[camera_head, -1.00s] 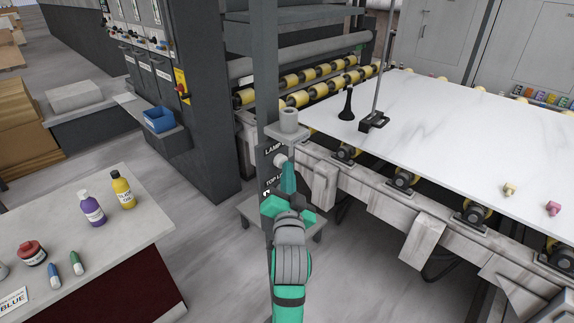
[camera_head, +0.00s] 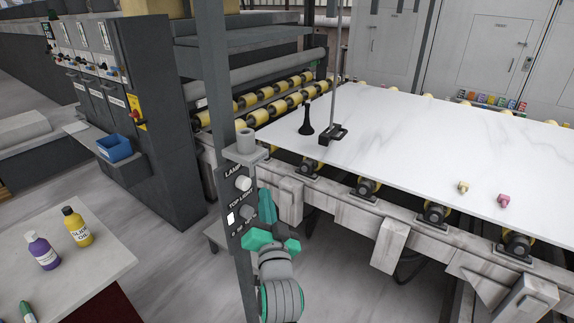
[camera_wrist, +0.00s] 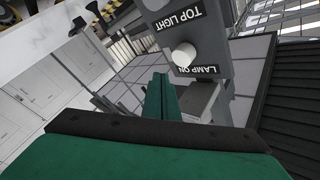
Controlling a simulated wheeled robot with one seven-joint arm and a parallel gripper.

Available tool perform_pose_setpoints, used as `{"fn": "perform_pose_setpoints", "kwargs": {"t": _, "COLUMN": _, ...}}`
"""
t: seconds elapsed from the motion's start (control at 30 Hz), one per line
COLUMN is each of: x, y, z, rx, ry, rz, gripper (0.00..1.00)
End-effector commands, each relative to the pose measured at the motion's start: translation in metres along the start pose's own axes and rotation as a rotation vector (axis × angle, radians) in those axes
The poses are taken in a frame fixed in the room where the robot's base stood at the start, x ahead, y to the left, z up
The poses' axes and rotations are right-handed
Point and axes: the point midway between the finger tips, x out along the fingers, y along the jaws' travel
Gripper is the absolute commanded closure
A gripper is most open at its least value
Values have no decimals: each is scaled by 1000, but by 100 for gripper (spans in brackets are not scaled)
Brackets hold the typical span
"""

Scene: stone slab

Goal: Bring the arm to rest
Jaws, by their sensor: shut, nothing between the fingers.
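My gripper (camera_head: 266,203) is green and stands in front of the grey post with the lamp panel (camera_head: 235,200), near the front edge of the roller line. Its fingers are shut together with nothing between them. In the wrist view the closed fingers (camera_wrist: 160,100) point toward the panel, whose white knob (camera_wrist: 184,54) and labels "TOP LIGHT" and "LAMP ON" appear upside down. In the head view the panel shows round knobs and a lit white switch (camera_head: 230,218). I cannot tell whether the fingertips touch the panel.
A white slab (camera_head: 420,140) lies on the rollers, bearing a black bottle-shaped object (camera_head: 306,120), a stand (camera_head: 333,134) and two small blocks. A table (camera_head: 90,262) with purple (camera_head: 42,250) and yellow (camera_head: 77,227) bottles is at left. Floor between is clear.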

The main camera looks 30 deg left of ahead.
Motion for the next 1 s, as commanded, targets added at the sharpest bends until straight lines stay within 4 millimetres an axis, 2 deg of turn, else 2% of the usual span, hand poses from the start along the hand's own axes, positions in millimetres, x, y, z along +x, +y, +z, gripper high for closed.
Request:
{"fn": "perform_pose_setpoints", "kwargs": {"t": 0.23, "x": -2, "y": 2, "z": 5, "rx": -2, "ry": -3, "rz": 3, "gripper": 100}}
{"fn": "perform_pose_setpoints", "kwargs": {"t": 0.37, "x": -19, "y": 28, "z": 16, "rx": -21, "ry": 3, "rz": 44, "gripper": 100}}
{"fn": "perform_pose_setpoints", "kwargs": {"t": 0.47, "x": -43, "y": 62, "z": 28, "rx": -46, "ry": 12, "rz": 97, "gripper": 100}}
{"fn": "perform_pose_setpoints", "kwargs": {"t": 0.7, "x": -118, "y": 133, "z": 57, "rx": -126, "ry": 33, "rz": 232, "gripper": 100}}
{"fn": "perform_pose_setpoints", "kwargs": {"t": 0.9, "x": -187, "y": 175, "z": 79, "rx": -197, "ry": 36, "rz": 339, "gripper": 100}}
{"fn": "perform_pose_setpoints", "kwargs": {"t": 1.0, "x": -222, "y": 189, "z": 89, "rx": -233, "ry": 34, "rz": 390, "gripper": 100}}
